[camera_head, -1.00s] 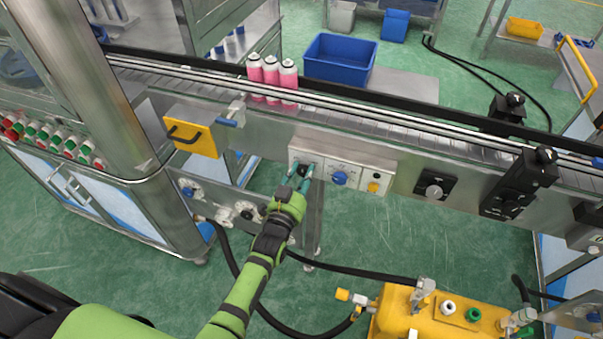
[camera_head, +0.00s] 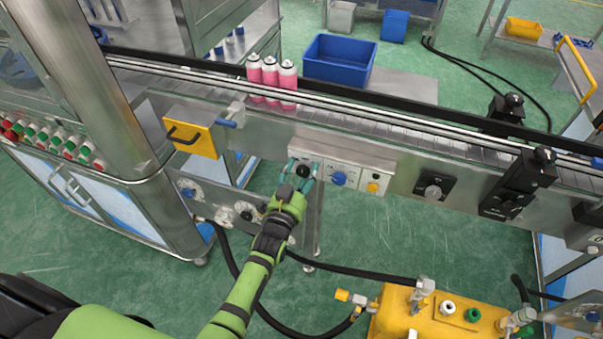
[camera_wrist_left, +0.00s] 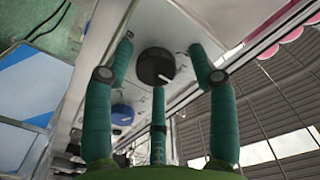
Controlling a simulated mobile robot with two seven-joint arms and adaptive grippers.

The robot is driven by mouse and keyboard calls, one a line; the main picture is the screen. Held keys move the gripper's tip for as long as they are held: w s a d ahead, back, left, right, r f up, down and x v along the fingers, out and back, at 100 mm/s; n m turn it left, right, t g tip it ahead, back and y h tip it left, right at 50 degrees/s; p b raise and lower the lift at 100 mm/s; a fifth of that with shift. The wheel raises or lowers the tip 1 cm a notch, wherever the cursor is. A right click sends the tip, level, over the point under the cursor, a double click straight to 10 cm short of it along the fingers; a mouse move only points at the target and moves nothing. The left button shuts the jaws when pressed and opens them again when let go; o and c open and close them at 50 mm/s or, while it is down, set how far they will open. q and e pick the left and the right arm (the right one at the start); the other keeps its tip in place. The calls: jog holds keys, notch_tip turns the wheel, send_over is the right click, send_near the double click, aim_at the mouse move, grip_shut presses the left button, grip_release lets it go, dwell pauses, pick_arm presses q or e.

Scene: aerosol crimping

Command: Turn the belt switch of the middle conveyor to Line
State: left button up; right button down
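The middle conveyor (camera_head: 420,128) runs across the head view with a control panel on its front side. The black belt switch knob (camera_head: 303,170) is at the panel's left end. In the left wrist view the black knob (camera_wrist_left: 155,66) has a white pointer mark toward its lower right edge; its position labels cannot be read. My left gripper (camera_head: 303,173) is at the knob. In the wrist view its green fingers (camera_wrist_left: 161,62) are spread on either side of the knob, with visible gaps, and a third finger is below it. My right gripper is not in view.
A blue knob (camera_head: 339,178) and a yellow button (camera_head: 373,187) sit to the right on the same panel. A yellow handled box (camera_head: 196,140) is to the left. Pink-and-white cans (camera_head: 271,80) stand on the conveyor. A yellow machine (camera_head: 440,318) stands at lower right.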

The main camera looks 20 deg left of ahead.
pick_arm(q)
jog(key=shift+s+f, duration=0.1)
jog(key=shift+s, duration=0.3)
jog(key=s, duration=1.1)
jog(key=shift+s+a, duration=0.15)
jog(key=shift+a, duration=0.05)
